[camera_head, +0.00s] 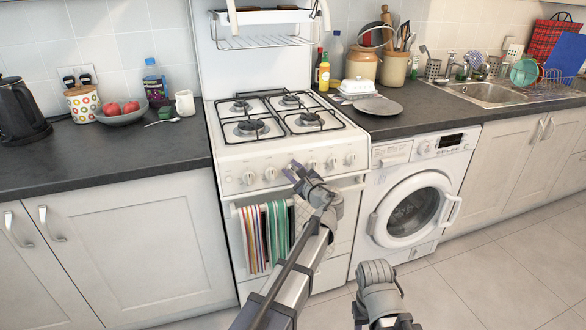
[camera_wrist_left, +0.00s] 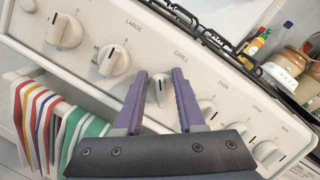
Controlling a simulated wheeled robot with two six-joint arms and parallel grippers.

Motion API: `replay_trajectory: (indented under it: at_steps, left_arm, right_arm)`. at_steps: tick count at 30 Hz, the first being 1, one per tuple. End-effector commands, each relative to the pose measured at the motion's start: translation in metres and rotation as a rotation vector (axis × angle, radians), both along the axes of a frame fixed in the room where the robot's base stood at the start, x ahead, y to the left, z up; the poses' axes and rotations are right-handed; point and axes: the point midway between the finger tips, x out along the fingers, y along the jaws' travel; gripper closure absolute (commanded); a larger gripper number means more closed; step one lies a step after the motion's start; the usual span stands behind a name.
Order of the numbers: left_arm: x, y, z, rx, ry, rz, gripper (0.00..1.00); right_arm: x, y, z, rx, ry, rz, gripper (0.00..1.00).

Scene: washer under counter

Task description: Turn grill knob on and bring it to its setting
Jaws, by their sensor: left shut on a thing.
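The white cooker (camera_head: 280,120) stands in the middle of the head view, with a row of white knobs on its front panel. In the left wrist view the grill knob (camera_wrist_left: 158,91) is below the printed word GRILL, with a dark pointer line on its bar. My left gripper (camera_head: 297,172) reaches the panel; in the wrist view its two purple fingers (camera_wrist_left: 160,82) are on either side of the grill knob, shut on it. In the head view the gripper hides this knob. My right arm shows at the bottom right, but its fingers do not show.
Neighbouring knobs (camera_wrist_left: 114,60) stand close on both sides of my left fingers. Striped towels (camera_head: 265,237) hang on the oven handle below. The washing machine (camera_head: 415,195) is to the right. The tiled floor (camera_head: 480,282) at lower right is clear.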

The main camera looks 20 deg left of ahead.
Motion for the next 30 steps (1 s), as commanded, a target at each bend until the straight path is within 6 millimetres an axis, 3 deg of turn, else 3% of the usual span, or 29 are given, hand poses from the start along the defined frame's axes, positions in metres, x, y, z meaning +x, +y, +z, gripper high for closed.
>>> replay_trajectory:
  at_steps: [9,25,26,30]
  left_arm:
    - [-0.0015,-0.0011,-0.0028,-0.098,-0.060,0.028,1.00]
    - [-0.0020,-0.0012,-0.0034,-0.118,-0.073,0.033,1.00]
    - [-0.0019,-0.0013,-0.0035,-0.117,-0.072,0.033,0.61]
    - [-0.0017,-0.0009,-0.0030,-0.115,-0.073,0.033,0.45]
  right_arm:
    - [0.0001,0.0000,0.0027,0.000,0.000,0.000,0.50]
    - [0.0000,0.0000,0.0029,0.000,0.000,0.000,0.50]
    - [0.0000,0.0000,0.0029,0.000,0.000,0.000,0.50]
    - [0.0000,0.0000,0.0030,0.000,0.000,0.000,0.50]
